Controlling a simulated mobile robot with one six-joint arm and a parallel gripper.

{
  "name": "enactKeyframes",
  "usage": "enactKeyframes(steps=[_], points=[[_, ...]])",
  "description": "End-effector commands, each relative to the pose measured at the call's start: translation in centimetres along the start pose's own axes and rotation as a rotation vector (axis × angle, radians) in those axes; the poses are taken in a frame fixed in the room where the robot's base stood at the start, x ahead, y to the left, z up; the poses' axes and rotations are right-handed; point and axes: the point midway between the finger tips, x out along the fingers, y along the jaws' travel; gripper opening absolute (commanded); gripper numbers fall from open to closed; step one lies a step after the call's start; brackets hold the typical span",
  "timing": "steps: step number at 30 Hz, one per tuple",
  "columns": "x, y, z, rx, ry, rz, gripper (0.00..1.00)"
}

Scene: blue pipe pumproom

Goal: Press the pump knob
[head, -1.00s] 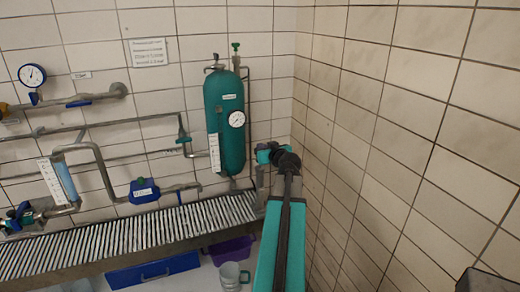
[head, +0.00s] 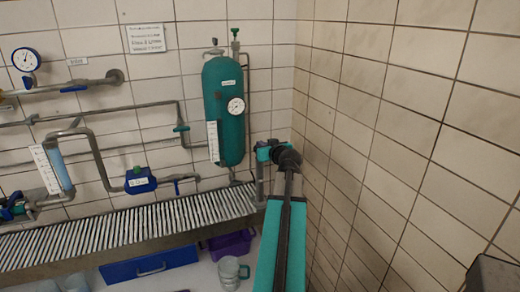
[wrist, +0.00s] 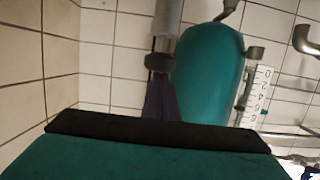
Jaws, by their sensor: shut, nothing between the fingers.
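A blue pump-like unit (head: 140,180) with a white label sits in the pipework on the back wall, left of the tall teal tank (head: 223,110) in the head view. A small green part shows on its top; I cannot tell if this is the pump knob. My gripper (wrist: 158,130) shows along the bottom of the wrist view as a teal block with a black front edge. It is shut, with nothing seen in it. In the head view, my arm reaches into the corner right of the tank, apart from the blue unit. The fingertips are hidden there.
A slatted grating (head: 120,230) runs along the back wall under the pipes. A blue box (head: 150,268), a purple bin (head: 232,243) and a clear jug (head: 230,272) are below it. The tiled right wall (head: 400,150) is close beside my arm.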

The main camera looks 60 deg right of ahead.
Motion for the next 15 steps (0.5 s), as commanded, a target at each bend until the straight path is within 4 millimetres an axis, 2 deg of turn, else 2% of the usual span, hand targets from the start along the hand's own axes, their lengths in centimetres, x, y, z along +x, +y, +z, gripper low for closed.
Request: enactKeyframes(steps=[1, 6, 15], points=[[0.2, -0.1, 0.8, -0.001, -0.003, -0.002, 0.0], [0.4, -0.1, 1.7, -0.002, -0.004, -0.002, 0.0], [0.5, -0.1, 2.3, -0.001, -0.007, -0.003, 0.0]])
